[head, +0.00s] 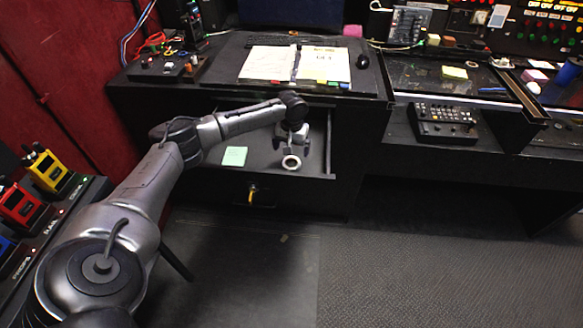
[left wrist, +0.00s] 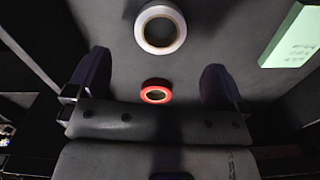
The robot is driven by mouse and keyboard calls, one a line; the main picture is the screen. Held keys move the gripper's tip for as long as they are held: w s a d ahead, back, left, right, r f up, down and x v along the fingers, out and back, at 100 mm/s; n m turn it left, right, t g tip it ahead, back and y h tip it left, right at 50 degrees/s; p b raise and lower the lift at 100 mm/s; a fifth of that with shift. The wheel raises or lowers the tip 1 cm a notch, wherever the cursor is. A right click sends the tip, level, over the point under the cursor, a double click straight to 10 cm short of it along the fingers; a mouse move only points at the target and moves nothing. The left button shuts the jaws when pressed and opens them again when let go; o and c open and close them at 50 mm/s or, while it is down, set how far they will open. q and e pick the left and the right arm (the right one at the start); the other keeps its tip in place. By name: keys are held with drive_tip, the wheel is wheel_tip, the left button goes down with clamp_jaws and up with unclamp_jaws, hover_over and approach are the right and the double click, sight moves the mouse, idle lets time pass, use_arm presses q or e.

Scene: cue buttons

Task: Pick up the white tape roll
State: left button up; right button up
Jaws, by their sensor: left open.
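The white tape roll (head: 291,168) lies flat in the open drawer, near its front in the head view. In the left wrist view the white tape roll (left wrist: 141,28) shows whole at the top centre, beyond the fingertips. My left gripper (head: 291,146) reaches down over the drawer, just behind the white roll. In the left wrist view my left gripper (left wrist: 156,78) has its fingers wide apart with nothing held. A smaller red tape roll (left wrist: 146,96) shows between the fingers there; my gripper hides it in the head view. My right gripper is not in view.
A pale green note (head: 235,156) lies left of the white roll in the drawer, and shows in the left wrist view (left wrist: 292,38). The drawer front (head: 270,194) and the desk edge above bound the space. An open book (head: 268,64) lies on the desk.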

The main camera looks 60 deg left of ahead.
sight(292, 161)
use_arm(q)
drive_tip(key=shift+f, duration=1.15)
wheel_tip(292, 161, down, 4)
drive_tip(key=b, duration=0.3)
drive_tip(key=shift+w+a+f, duration=0.1)
drive_tip(key=shift+f, duration=0.45)
drive_tip(key=c, duration=1)
